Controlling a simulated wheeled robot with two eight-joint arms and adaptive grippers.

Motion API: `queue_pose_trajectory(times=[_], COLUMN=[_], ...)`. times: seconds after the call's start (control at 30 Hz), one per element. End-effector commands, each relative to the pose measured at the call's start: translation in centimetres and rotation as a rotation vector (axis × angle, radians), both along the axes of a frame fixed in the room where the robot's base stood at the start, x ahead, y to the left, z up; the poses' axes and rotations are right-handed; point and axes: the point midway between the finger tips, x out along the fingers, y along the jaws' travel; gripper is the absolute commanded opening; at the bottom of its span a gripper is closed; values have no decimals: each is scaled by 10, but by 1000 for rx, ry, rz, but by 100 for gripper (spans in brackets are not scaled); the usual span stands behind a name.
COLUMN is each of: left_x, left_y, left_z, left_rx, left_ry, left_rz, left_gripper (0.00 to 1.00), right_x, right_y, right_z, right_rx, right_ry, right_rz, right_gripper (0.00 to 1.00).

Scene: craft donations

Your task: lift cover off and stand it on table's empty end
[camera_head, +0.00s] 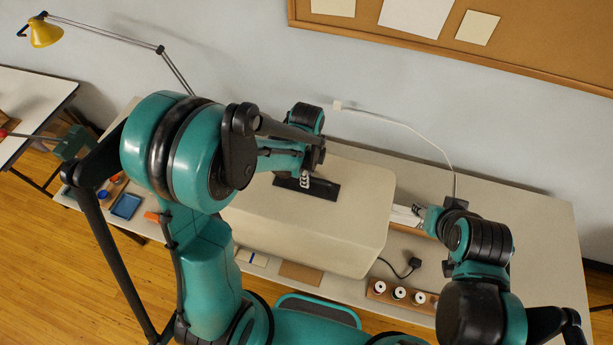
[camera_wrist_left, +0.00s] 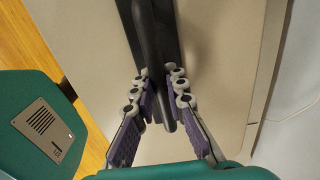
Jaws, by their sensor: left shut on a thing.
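The cover (camera_head: 345,215) is a large beige box with rounded edges and a black handle (camera_head: 325,191) on top. It stands upright over the table (camera_head: 545,225); I cannot tell whether its lower edge is clear of what is under it. My left gripper (camera_head: 306,181) is shut on the handle, and in the left wrist view its purple-padded fingers (camera_wrist_left: 160,75) are on both sides of the black bar (camera_wrist_left: 150,40). My right gripper (camera_head: 408,212) is at the cover's right end, low down; its finger state is unclear. Whatever is beneath the cover is mostly hidden.
The table's right end is bare. A brown card (camera_head: 301,273) lies at the front edge. A blue tray (camera_head: 126,206) is at the left. A white cable (camera_head: 405,128) runs behind.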

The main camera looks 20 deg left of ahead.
Motion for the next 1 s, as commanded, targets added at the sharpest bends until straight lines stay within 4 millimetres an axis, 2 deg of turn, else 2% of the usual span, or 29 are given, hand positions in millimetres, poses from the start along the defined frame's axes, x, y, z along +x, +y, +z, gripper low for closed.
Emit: queue_pose_trajectory(times=[0.23,0.37,0.8,1.0], left_x=[1,3,3,0], left_y=[0,0,0,0], left_z=[3,13,83,100], left_rx=[0,0,0,0], left_ry=[0,-2,-9,-11], left_rz=[0,0,0,0], left_gripper=[0,0,0,0], right_x=[0,0,0,0], right_y=[0,0,0,0], right_z=[-1,-5,-22,-24], right_rx=[0,0,0,0], right_ry=[0,0,0,0], right_rz=[0,0,0,0], right_gripper=[40,40,40,40])
